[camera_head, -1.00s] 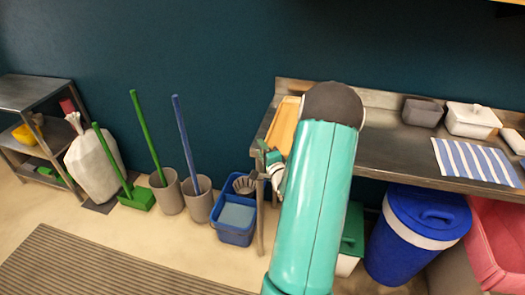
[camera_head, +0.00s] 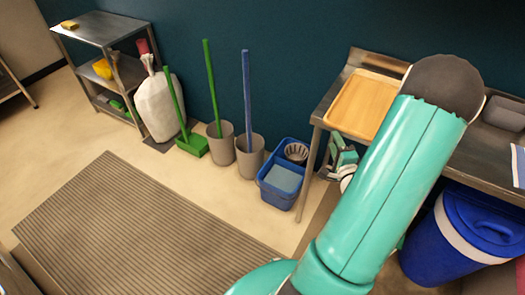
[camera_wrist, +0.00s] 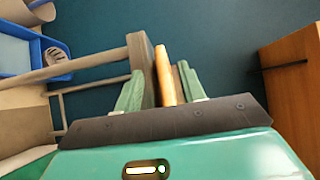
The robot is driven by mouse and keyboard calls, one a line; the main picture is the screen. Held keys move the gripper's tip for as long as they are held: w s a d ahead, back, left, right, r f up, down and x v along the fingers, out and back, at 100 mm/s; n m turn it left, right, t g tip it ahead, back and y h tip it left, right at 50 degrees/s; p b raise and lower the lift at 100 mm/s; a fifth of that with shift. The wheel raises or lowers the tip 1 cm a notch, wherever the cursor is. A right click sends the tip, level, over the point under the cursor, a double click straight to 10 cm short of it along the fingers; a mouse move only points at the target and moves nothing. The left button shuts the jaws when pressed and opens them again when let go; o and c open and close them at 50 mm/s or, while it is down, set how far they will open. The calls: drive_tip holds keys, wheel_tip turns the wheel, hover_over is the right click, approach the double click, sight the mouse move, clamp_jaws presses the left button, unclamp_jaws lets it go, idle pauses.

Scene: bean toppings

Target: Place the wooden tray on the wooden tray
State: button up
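One wooden tray (camera_head: 362,103), pale and rectangular, lies flat at the left end of the metal table. My arm covers part of its right side. My gripper (camera_head: 345,160) is at the table's front edge, just below the tray in the picture. In the wrist view my gripper (camera_wrist: 158,90) has its two green fingers apart, with the tray's thin edge (camera_wrist: 165,75) and the table edge showing between them. The tray edge appears close to the right finger; contact is not clear. A second wooden tray cannot be made out.
The metal table (camera_head: 335,92) stands against the dark wall. A blue tub (camera_head: 281,187), grey bins (camera_head: 250,157) and a blue barrel (camera_head: 470,235) are on the floor. A shelf rack (camera_head: 105,32) stands at left. A ridged mat (camera_head: 140,225) covers open floor. A wooden cabinet-like block (camera_wrist: 292,90) shows at right in the wrist view.

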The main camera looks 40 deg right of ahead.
drive_tip(key=w+a+r+n+g+y, duration=0.3)
drive_tip(key=w+a+r+n+g, duration=0.2)
drive_tip(key=w+a+r+n, duration=0.8)
drive_tip(key=s+a+r+n+g+y, duration=0.2)
drive_tip(key=s+a+n, duration=0.3)
drive_tip(key=a, duration=0.8)
drive_tip(key=s+a+r+n+g+y, duration=0.3)
drive_tip(key=s+a, duration=0.7)
drive_tip(key=a, duration=0.4)
drive_tip(key=shift+s+r+n, duration=0.2)
drive_tip(key=shift+r+n, duration=0.65)
drive_tip(key=shift+n, duration=0.35)
drive_tip(key=shift+d, duration=0.1)
